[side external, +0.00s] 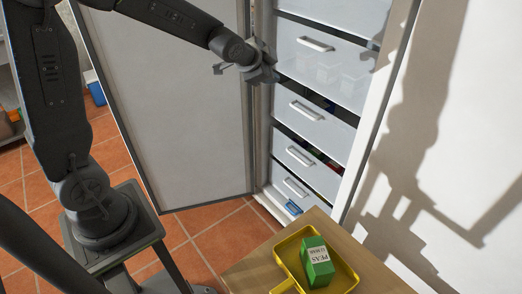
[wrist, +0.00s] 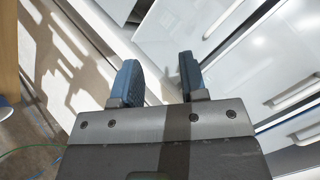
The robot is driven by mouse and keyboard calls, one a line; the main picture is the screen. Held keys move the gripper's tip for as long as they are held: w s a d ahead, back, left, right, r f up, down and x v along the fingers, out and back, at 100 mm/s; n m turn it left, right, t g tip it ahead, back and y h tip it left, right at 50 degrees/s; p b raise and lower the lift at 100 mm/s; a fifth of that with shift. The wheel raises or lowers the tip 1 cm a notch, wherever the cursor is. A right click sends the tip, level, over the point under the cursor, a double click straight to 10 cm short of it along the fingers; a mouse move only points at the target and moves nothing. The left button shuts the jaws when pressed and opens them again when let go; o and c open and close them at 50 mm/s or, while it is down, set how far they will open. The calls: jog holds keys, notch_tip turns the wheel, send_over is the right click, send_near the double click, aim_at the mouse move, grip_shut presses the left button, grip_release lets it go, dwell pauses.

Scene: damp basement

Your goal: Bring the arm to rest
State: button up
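My gripper (side external: 262,72) is raised in front of the open freezer cabinet, near its upper drawers in the side view. In the wrist view my gripper (wrist: 156,82) shows two dark fingers with a clear gap between them and nothing held. The freezer's white drawers (side external: 321,113) look closed. A green box labelled PEAS (side external: 317,262) stands in a yellow tray (side external: 345,268) on the wooden table, well away from my gripper.
The freezer door (side external: 165,105) stands wide open to the left, behind my arm. The wooden table (side external: 262,262) is at the lower right. A white wall (side external: 465,130) closes off the right side. Tiled floor (side external: 195,228) shows between my base and the freezer.

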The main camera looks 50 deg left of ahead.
jog(key=s+d+r+n+g+h, duration=0.1)
jog(key=s+d+n+g, duration=0.1)
jog(key=s, duration=1.2)
jog(key=s+d+r+n+g+h, duration=0.1)
jog(key=s+d+n, duration=0.4)
jog(key=s, duration=0.8)
jog(key=shift+s+d+r+n+g, duration=0.35)
jog(key=shift+d+r+g, duration=0.4)
jog(key=shift+d, duration=0.3)
